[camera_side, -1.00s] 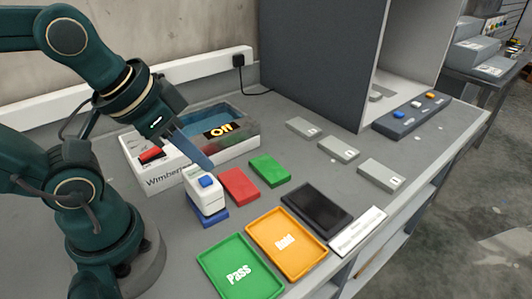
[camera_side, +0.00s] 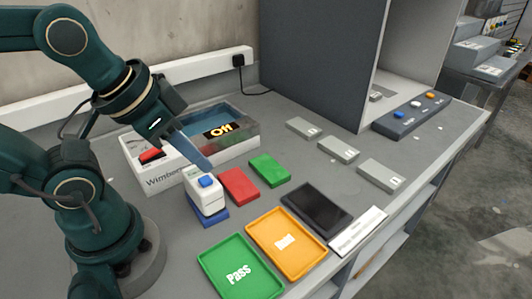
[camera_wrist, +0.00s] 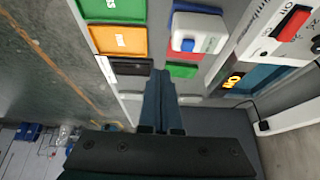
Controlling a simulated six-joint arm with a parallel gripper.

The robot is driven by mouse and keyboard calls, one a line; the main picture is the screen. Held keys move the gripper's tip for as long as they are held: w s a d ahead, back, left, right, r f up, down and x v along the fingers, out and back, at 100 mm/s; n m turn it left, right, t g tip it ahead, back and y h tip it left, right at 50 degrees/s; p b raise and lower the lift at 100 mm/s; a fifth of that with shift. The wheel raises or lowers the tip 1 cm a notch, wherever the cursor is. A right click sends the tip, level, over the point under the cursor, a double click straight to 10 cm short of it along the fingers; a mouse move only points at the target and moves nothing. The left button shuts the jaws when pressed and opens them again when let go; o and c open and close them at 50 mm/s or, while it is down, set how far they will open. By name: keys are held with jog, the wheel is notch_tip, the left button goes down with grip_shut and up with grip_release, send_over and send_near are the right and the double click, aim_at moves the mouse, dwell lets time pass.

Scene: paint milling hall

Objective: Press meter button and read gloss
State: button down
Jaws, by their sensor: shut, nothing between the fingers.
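The gloss meter (camera_side: 206,198) is a small white unit with a blue button (camera_side: 207,181) on top, standing upright on a blue base (camera_side: 210,217). My gripper (camera_side: 208,168) is shut and empty, its fingertips close above and behind the button in the side view; contact cannot be told. In the wrist view the closed fingers (camera_wrist: 160,76) point toward the bench, with the meter (camera_wrist: 197,29) and its blue button (camera_wrist: 188,45) beyond them to the right. No gloss reading is legible on the meter.
A white machine (camera_side: 165,172) with a red switch and an "Off" sign stands behind the meter. Red (camera_side: 239,186) and green (camera_side: 270,170) blocks lie to its right. A green "Pass" tray (camera_side: 240,285), an orange tray (camera_side: 300,258) and a dark panel (camera_side: 316,205) lie in front.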

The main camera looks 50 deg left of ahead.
jog(key=s+a+m+g+y, duration=0.2)
jog(key=a+m, duration=0.1)
jog(key=m, duration=0.2)
notch_tip(320, 180, up, 4)
jog(key=m+t+y, duration=0.3)
jog(key=m+y, duration=0.1)
jog(key=m, duration=0.9)
send_over(204, 184)
jog(key=shift+f, duration=0.1)
jog(key=shift+f, duration=4.3)
jog(key=shift+f, duration=0.15)
jog(key=shift+f, duration=0.3)
